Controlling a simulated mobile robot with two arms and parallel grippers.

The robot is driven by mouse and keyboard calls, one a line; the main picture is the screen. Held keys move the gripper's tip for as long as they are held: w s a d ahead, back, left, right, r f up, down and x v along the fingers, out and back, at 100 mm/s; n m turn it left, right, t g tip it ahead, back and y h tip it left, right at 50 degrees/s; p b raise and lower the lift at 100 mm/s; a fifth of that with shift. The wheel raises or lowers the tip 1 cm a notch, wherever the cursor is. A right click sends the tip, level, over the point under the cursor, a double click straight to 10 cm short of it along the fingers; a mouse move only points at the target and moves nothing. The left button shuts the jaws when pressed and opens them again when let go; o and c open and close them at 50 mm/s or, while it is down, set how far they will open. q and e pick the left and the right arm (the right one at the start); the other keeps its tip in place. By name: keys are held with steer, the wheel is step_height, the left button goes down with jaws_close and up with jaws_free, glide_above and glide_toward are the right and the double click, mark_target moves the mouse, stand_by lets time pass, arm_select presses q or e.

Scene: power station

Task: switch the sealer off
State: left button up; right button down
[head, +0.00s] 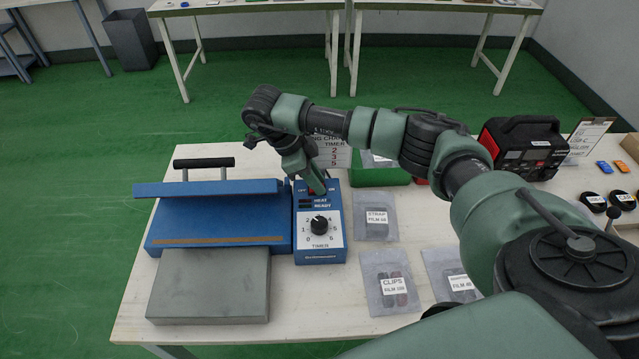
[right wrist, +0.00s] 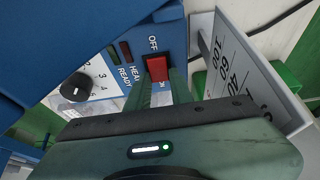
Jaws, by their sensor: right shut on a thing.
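The sealer is blue, with a control box (head: 319,250) on its right side and a raised-handle lid (head: 210,188) on its left. The box carries a black timer dial (head: 320,224), also in the right wrist view (right wrist: 76,86), and HEAT and READY lamps, which look dark. A red rocker switch (right wrist: 157,68) marked OFF at one end shows in the right wrist view. My right gripper (head: 319,190) is at the top of the box, its fingertips (right wrist: 168,90) shut at the red switch and partly hiding it. My left gripper is not in view.
A grey block (head: 209,285) lies in front of the sealer. Bags labelled STRAP (head: 376,224) and CLIPS (head: 389,285) lie right of it. A timer chart sign (head: 335,155) stands close behind the box. A black and red charger (head: 525,148) stands farther right.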

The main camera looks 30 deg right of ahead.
stand_by(0.3)
steer(key=c, duration=1.2)
jaws_free()
steer(key=shift+a, duration=0.1)
steer(key=shift+c, duration=0.2)
steer(key=v, duration=0.7)
steer(key=shift+w+a+r, duration=0.2)
steer(key=shift+a+r, duration=0.05)
steer(key=shift+r, duration=0.05)
